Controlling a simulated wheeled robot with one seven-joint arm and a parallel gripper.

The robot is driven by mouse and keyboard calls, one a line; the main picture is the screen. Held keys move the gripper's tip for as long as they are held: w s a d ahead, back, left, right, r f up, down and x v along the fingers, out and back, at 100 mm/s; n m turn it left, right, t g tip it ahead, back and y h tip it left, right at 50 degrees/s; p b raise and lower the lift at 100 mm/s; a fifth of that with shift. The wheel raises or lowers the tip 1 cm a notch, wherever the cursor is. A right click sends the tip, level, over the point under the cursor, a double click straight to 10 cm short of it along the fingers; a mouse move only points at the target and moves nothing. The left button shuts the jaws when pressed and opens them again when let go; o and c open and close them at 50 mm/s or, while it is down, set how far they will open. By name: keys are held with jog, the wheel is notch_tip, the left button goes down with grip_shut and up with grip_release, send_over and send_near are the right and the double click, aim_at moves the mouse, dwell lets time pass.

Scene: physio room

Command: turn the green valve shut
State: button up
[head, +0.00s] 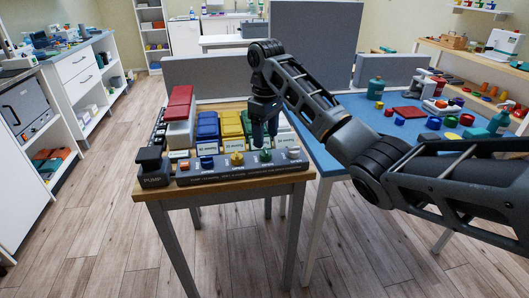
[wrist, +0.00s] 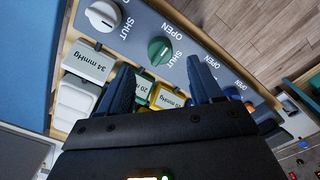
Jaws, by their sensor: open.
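The green valve (head: 265,155) is a round knob on the grey front panel, between a yellow knob (head: 237,159) and a white knob (head: 292,152). In the wrist view the green valve (wrist: 160,50) shows a pale mark on top, with OPEN and SHUT lettering around it. I cannot tell exactly which word the mark points at. My gripper (head: 265,133) is above and just behind the green valve, pointing down. In the wrist view my gripper (wrist: 160,68) has its two dark blue fingers apart, with nothing between them. The fingers look clear of the knob.
A blue knob (head: 207,162) sits further left on the panel, and a PUMP block (head: 152,165) stands at its left end. Coloured boxes and pressure cards, one reading 34 mmHg (wrist: 90,62), stand behind the knobs. A blue table (head: 345,145) with many small items adjoins on the right.

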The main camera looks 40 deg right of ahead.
aim_at(266, 150)
jog(key=shift+f, duration=2.8)
jog(key=shift+c, duration=0.2)
jog(key=c, duration=1)
jog(key=shift+p, duration=0.35)
